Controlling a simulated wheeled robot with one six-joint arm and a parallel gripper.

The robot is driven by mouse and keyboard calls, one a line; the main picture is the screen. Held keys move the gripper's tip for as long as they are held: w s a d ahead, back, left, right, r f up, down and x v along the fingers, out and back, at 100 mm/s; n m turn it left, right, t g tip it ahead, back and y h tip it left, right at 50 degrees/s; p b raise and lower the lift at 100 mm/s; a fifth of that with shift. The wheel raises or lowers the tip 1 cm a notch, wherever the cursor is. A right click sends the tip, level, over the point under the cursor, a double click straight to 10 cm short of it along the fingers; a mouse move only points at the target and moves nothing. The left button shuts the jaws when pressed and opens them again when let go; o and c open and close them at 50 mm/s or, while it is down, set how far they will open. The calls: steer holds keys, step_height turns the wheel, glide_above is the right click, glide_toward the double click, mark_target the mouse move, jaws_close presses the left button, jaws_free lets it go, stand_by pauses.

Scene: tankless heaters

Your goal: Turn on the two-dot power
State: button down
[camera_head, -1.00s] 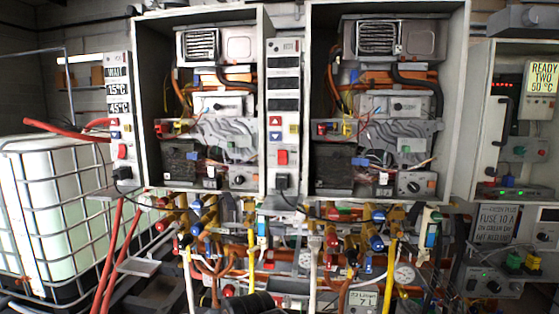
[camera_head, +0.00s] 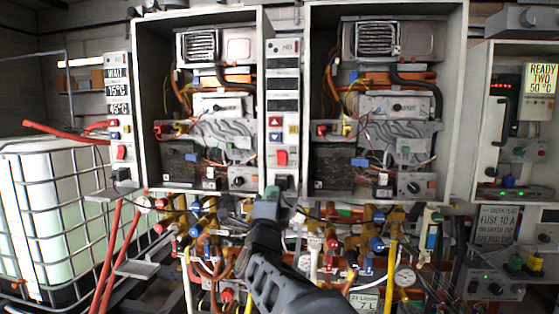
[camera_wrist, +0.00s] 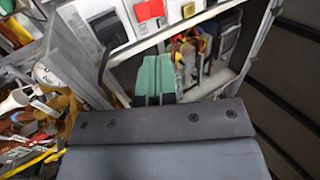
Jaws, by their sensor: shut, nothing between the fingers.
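Two white control panels each carry a red switch. The middle panel (camera_head: 284,100) has its red switch (camera_head: 281,158) below a red and a blue button. The left panel (camera_head: 117,88) has another red switch (camera_head: 121,152). I cannot make out dot marks on either panel. My gripper (camera_head: 272,194) has green fingers, shut and empty. It is at the bottom of the middle panel, below its red switch and close to a black plug. In the wrist view the green fingers (camera_wrist: 155,76) point towards a white panel with a red switch (camera_wrist: 150,9). Contact cannot be told.
Open heater cabinets (camera_head: 196,100) and (camera_head: 386,100) flank the middle panel. Pipes and valves (camera_head: 375,243) crowd the space below. A caged white tank (camera_head: 60,220) stands at left. A grey box with a "READY TWO 50 °C" sign (camera_head: 541,78) is at right.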

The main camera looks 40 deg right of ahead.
mark_target(280, 153)
steer(key=p+x, duration=0.5)
steer(key=x, duration=0.7)
steer(key=shift+a+r+p, duration=0.1)
steer(key=shift+r+p, duration=0.05)
steer(key=shift+p, duration=0.25)
steer(key=shift+p+x, duration=0.4)
steer(key=shift+x, duration=0.6)
steer(key=shift+w, duration=0.1)
